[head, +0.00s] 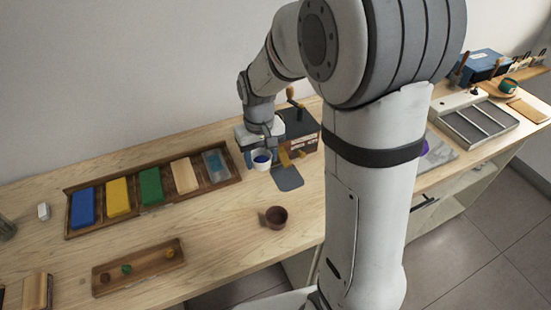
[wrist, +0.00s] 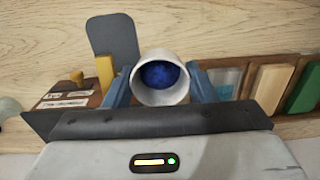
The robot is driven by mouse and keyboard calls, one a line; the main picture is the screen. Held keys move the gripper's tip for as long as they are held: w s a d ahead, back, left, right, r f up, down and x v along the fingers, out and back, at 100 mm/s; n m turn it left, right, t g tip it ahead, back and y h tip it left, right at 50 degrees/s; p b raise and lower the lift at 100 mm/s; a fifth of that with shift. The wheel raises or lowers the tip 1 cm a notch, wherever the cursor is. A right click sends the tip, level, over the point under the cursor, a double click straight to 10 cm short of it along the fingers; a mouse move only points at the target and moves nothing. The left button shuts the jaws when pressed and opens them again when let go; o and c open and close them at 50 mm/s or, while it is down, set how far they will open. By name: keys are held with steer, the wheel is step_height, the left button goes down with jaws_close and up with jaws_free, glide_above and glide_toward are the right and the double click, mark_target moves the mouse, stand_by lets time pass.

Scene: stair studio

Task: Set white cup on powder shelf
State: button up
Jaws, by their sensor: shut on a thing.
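The white cup (head: 261,167) holds something dark blue. My gripper (head: 260,155) is shut on it, with one blue finger on each side in the wrist view, where the cup (wrist: 160,101) appears mouth toward the camera. The cup is over the table near the right end of a long wooden rack (head: 222,184); I cannot tell whether it touches the table. The rack has blue, yellow, green, pale wood and clear-blue sections. I cannot tell for sure which piece is the powder shelf.
A dark box with a crank (head: 299,128) and a grey mat (head: 288,178) are beside the cup. A brown bowl (head: 276,217) stands in front. A small wooden tray (head: 152,264) holds coloured balls. The table between rack and tray is clear.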

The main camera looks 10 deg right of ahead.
glide_above(263, 184)
step_height(263, 184, down, 4)
steer(key=shift+f, duration=0.1)
steer(key=shift+f+p, duration=0.35)
steer(key=shift+f, duration=1.6)
steer(key=shift+f, duration=0.1)
steer(key=o, duration=1)
